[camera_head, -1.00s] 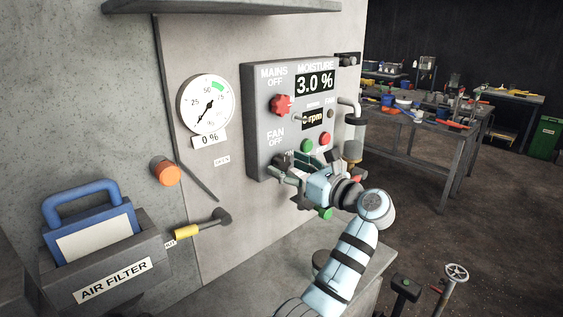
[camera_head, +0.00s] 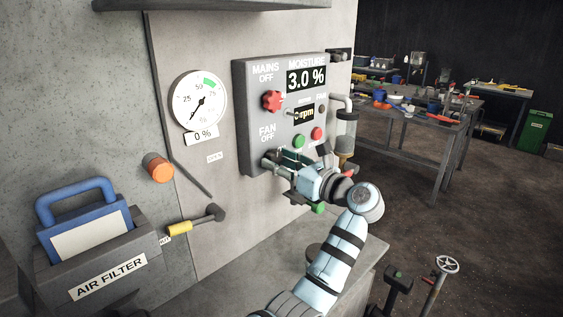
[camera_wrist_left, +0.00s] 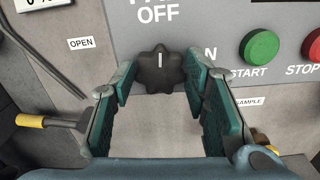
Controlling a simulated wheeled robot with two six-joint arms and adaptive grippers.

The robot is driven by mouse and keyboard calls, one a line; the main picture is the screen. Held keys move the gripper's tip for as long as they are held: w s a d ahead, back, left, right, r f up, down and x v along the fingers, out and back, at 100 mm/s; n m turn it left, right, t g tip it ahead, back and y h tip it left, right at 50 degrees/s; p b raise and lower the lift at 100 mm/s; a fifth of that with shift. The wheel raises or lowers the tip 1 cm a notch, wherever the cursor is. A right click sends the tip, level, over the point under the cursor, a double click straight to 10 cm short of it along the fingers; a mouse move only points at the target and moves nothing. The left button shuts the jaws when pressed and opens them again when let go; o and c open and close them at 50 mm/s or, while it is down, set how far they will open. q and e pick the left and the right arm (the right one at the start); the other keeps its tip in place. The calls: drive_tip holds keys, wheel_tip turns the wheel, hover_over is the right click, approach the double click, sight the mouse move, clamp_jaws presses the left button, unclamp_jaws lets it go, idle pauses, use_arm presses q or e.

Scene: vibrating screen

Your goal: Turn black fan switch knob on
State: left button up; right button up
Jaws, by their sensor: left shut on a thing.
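The black fan knob (camera_wrist_left: 161,70) is lobed and has a white line on its face pointing up toward OFF in the left wrist view. It sits below the FAN OFF label on the grey control panel (camera_head: 246,120). My left gripper (camera_wrist_left: 159,80) has one teal-padded finger on each side of the knob and is shut on it. In the head view, my left gripper (camera_head: 278,160) is at the lower part of the panel and hides the knob. The ON label right of the knob is partly covered by a finger. My right gripper is not in view.
A green START button (camera_wrist_left: 259,47) and a red STOP button (camera_wrist_left: 315,45) are to the right of the knob. The red mains knob (camera_head: 271,101) is above. A yellow-handled lever (camera_head: 190,227) and an orange knob (camera_head: 158,168) are on the wall to the left.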

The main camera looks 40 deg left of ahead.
use_arm(q)
drive_tip(key=m+p, duration=0.3)
drive_tip(key=m, duration=0.2)
drive_tip(key=shift+r+m, duration=0.1)
drive_tip(key=shift+m, duration=0.3)
drive_tip(key=m+p, duration=0.2)
drive_tip(key=m, duration=0.1)
drive_tip(key=shift+m+p, duration=0.3)
drive_tip(key=m+p, duration=0.1)
drive_tip(key=m, duration=0.1)
drive_tip(key=shift+m, duration=0.3)
drive_tip(key=shift+m+p, duration=0.5)
drive_tip(key=shift+m, duration=1.9)
drive_tip(key=o, duration=1.1)
drive_tip(key=shift+d, duration=0.1)
